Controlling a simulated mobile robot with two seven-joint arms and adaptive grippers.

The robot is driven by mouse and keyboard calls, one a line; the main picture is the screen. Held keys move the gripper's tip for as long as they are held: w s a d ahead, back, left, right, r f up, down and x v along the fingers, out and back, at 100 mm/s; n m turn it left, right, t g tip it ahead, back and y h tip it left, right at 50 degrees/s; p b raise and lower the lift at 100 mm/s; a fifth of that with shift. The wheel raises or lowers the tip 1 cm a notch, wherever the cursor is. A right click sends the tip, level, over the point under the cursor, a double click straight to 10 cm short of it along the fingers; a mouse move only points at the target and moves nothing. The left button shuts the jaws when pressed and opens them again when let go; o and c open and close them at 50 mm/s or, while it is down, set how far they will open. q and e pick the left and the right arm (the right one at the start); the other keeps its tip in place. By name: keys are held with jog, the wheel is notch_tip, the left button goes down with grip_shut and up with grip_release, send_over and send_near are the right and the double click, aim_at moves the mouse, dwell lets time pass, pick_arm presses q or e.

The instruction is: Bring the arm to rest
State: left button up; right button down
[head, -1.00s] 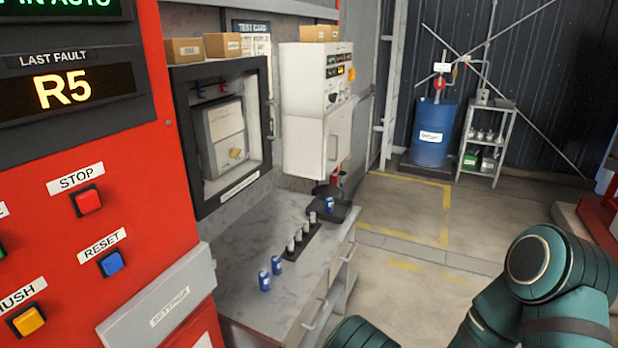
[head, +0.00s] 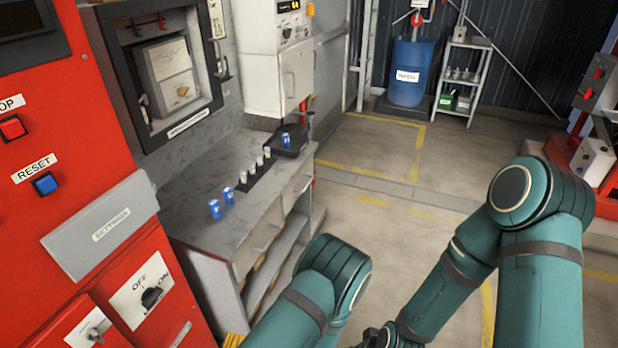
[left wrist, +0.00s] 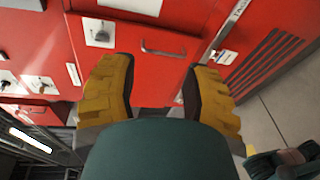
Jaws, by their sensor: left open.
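My left gripper (left wrist: 159,72) is open and empty in the left wrist view. Its two yellow padded fingers stand well apart, with red cabinet front and a handle showing between and beyond them. In the head view my left arm (head: 318,285) is bent at the bottom middle, and its gripper is out of the picture. My right arm (head: 530,205) is bent at the right, its forearm slanting down to the left; its gripper cannot be made out.
The red panel (head: 60,120) with buttons and a selector switch (head: 151,296) stands close on the left. A grey bench (head: 215,170) holds small blue-and-white cans and a black tray (head: 287,143). A blue drum (head: 408,75) and shelf stand behind. Floor between is clear.

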pick_arm(q)
jog(key=s+d+f+n+g+h, duration=0.25)
jog(key=s+n+g+h, duration=0.35)
jog(key=n, duration=0.3)
jog(key=s+d+f+n+g+h, duration=0.1)
jog(key=s+f+n+g+h, duration=0.25)
jog(key=s+n+h, duration=0.35)
jog(key=w+d+r+n+t+h, duration=0.25)
jog(key=d+n+h, duration=0.35)
jog(key=n, duration=0.7)
jog(key=w+a+r+n+t, duration=0.2)
jog(key=w+r+n+t, duration=0.2)
jog(key=n, duration=0.6)
jog(key=w+t, duration=0.1)
jog(key=w, duration=0.1)
jog(key=shift+w+a+h, duration=0.3)
jog(key=shift+w+h, duration=0.05)
jog(key=shift+h, duration=0.05)
jog(key=shift+a, duration=0.15)
